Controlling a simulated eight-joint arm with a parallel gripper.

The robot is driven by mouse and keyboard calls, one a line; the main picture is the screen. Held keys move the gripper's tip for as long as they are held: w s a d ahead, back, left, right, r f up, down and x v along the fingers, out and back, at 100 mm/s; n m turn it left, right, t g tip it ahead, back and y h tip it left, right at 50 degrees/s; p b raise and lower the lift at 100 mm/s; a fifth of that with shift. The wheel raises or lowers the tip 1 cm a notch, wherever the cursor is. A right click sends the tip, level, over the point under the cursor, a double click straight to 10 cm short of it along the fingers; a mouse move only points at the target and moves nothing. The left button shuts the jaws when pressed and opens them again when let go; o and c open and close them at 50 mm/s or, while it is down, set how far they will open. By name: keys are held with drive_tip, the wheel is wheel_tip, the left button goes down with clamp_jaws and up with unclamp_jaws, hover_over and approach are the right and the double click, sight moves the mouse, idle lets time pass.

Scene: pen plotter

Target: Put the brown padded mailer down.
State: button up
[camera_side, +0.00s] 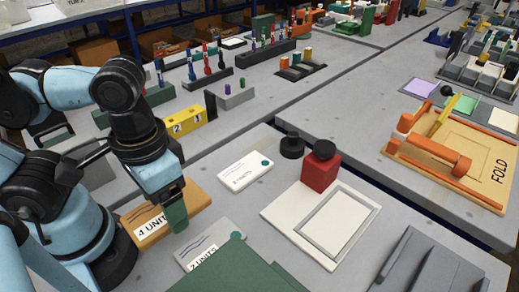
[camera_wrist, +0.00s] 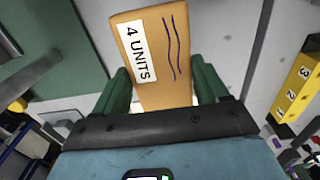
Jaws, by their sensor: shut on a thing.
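The brown padded mailer (camera_side: 150,222) has a white "4 UNITS" label and shows at the lower left of the side view, partly behind my gripper (camera_side: 176,208). In the wrist view the mailer (camera_wrist: 152,50) stands out between the two green fingers of my gripper (camera_wrist: 160,92), with its label and two dark wavy lines facing the camera. The fingers are shut on the mailer. Its lower end is hidden between the fingers and the gripper body. I cannot tell whether it touches the table.
A grey "2 UNITS" mailer (camera_side: 212,243) and a white mailer (camera_side: 245,170) lie nearby. A white plate with a grey frame (camera_side: 340,222) and a red block (camera_side: 320,172) stand to the right. A yellow numbered block (camera_side: 183,121) is behind. Bare grey table (camera_side: 275,190) lies between.

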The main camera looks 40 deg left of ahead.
drive_tip(key=w+a+r, duration=0.3)
drive_tip(key=w+a, duration=0.2)
drive_tip(key=w, duration=0.5)
drive_tip(key=w+a+r, duration=0.3)
drive_tip(key=w+a, duration=0.2)
drive_tip(key=w, duration=0.5)
drive_tip(key=s+d+f, duration=0.2)
drive_tip(key=d+f, duration=0.1)
drive_tip(key=d, duration=1.3)
drive_tip(key=s+d+f, duration=0.2)
drive_tip(key=d, duration=1.4)
hover_over(337, 220)
wheel_tip(337, 220, down, 7)
drive_tip(key=shift+f, duration=1.95)
drive_tip(key=shift+f, duration=0.6)
